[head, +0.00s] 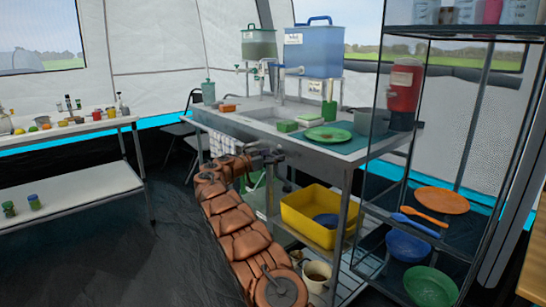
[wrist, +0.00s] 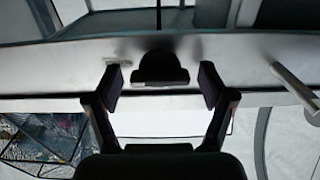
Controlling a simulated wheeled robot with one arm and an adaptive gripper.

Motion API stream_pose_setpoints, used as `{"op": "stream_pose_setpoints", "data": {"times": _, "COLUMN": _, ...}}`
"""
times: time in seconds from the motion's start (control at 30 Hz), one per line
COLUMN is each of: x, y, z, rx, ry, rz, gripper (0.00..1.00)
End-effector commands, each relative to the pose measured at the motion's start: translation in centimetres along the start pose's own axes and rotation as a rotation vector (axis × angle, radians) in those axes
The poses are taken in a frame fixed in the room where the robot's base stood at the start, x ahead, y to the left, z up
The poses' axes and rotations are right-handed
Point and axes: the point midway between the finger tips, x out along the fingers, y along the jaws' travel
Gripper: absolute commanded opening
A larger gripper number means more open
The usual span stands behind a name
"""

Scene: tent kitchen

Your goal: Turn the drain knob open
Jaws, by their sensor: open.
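A dark knob (wrist: 160,66) sticks out from a pale metal panel (wrist: 225,48) in the wrist view, with a small plate (wrist: 119,49) to its left. I take it to be the drain knob. My gripper (wrist: 160,84) is open, with one finger on each side of the knob and gaps between. How deep the fingers reach around it is hard to tell. In the head view my gripper (head: 266,158) is at the front side of the metal sink counter (head: 235,122), and the knob cannot be made out there.
A checked towel (head: 226,142) hangs left of my gripper. A yellow tub (head: 312,214) and a pot (head: 316,274) stand below the counter. A black rack (head: 470,246) with dishes stands at the right. A metal bar (wrist: 295,86) is right of the knob in the wrist view.

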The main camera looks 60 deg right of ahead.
Motion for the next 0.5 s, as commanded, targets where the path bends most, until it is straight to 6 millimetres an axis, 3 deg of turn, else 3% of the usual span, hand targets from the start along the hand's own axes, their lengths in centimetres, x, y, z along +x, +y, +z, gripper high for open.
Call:
{"op": "stream_pose_setpoints", "data": {"times": 0.1, "x": -0.01, "y": 0.0, "z": 0.02, "rx": -0.001, "ry": 0.0, "rz": 0.0, "gripper": 0.81}}
{"op": "stream_pose_setpoints", "data": {"times": 0.5, "x": 0.0, "y": 0.0, "z": 0.07, "rx": -0.001, "ry": -0.001, "rz": 0.0, "gripper": 0.4}}
